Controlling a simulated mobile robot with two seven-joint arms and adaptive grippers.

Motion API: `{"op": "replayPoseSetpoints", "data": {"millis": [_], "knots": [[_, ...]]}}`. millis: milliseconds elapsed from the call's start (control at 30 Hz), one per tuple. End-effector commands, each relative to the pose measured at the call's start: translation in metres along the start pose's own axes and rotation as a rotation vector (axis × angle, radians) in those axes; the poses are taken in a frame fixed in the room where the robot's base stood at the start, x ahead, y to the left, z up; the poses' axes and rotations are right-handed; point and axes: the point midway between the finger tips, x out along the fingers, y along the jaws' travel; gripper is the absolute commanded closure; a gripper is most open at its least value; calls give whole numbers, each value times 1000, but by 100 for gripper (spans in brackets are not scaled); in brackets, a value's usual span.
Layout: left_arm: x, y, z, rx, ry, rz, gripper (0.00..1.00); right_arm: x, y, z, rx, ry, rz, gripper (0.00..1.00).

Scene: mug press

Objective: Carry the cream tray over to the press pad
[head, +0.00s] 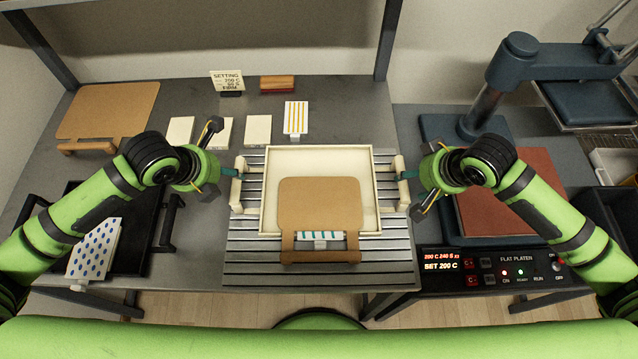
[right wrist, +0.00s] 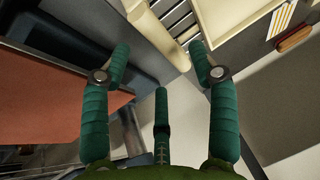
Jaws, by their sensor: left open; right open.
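The cream tray (head: 270,168) lies on a slatted grey rack (head: 245,262) in the middle of the bench. It holds a tan board with a bar at its front and a striped piece at that bar. My left gripper (head: 233,173) is open at the left handle. My right gripper (head: 409,174) is open at the right handle; in the right wrist view its fingers (right wrist: 160,68) are spread with the handle (right wrist: 152,32) just beyond them. The press pad (head: 520,185) is the reddish-brown surface at right.
The blue press (head: 525,60) stands behind the pad, its upper platen swung to the right. A control panel (head: 490,268) reading SET 200 C fronts the pad. A black tray (head: 110,255) and a blue-dotted piece (head: 93,250) lie at left. White blocks and a sign stand behind.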

Motion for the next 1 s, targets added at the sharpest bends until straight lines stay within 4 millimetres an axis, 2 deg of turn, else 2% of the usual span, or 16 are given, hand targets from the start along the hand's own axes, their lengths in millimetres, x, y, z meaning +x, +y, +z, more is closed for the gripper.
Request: {"op": "replayPoseSetpoints", "data": {"millis": [200,400,533,800,833,867,900,967,1000], "knots": [[32,-1,-2,-3,5,-2,40,32,-1,0,2,-2,-2,40],[56,-1,-1,-2,4,-2,40,56,-1,0,0,-1,-1,40],[63,-1,-1,0,2,-1,40,63,-1,0,-2,-1,-1,40],[65,-1,-1,1,1,-1,40,64,-1,0,-3,0,0,40],[64,-1,-1,1,1,-1,44,64,-1,0,-3,0,0,44],[64,-1,-1,1,1,-1,56,64,-1,0,-3,0,0,56],[64,-1,-1,1,1,-1,72,64,-1,0,-3,0,0,72],[64,0,-1,1,1,-1,96,64,-1,0,-2,0,-1,96],[64,-1,-1,1,1,-1,100,64,-1,0,-3,-1,-1,100]]}}
